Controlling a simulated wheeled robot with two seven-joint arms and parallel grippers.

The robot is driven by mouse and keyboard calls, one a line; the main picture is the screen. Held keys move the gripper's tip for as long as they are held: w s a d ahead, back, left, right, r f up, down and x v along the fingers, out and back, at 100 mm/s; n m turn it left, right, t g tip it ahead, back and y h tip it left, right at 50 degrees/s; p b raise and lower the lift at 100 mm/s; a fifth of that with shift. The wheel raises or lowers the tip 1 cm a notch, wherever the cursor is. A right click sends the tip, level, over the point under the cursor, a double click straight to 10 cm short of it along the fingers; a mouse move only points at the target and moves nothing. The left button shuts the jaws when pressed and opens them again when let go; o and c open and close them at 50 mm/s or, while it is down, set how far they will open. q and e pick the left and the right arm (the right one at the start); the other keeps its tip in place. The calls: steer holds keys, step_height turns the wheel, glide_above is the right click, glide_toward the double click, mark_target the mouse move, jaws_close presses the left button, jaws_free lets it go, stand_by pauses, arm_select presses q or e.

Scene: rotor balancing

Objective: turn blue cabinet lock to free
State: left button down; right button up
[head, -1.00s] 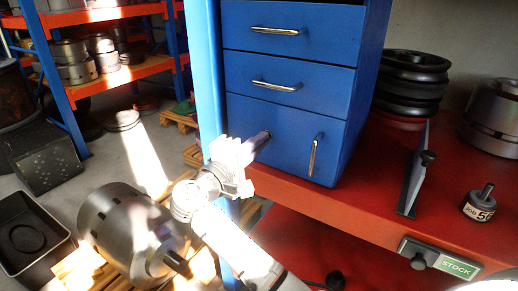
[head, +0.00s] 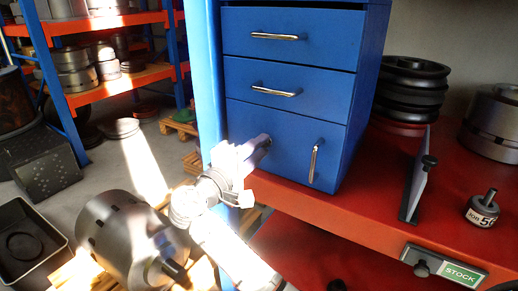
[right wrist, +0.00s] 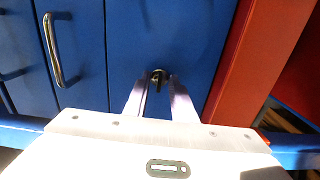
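The blue cabinet (head: 285,135) stands on the red bench, with two drawers above a door that has an upright handle. Its lock (right wrist: 157,76) is a small dark knob with a ring on the blue door, seen in the right wrist view. Whether the fingertips touch the lock is unclear. My left gripper is not in view.
A blue post (head: 208,70) stands close left of the cabinet. On the red bench (head: 370,190) are a grey upright plate (head: 416,180), black pulleys (head: 412,90) and a small labelled weight (head: 483,211). A large metal rotor (head: 120,235) lies below left of my right arm.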

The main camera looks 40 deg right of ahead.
steer(key=v, duration=1)
steer(key=shift+a+b, duration=0.2)
steer(key=shift+b, duration=0.1)
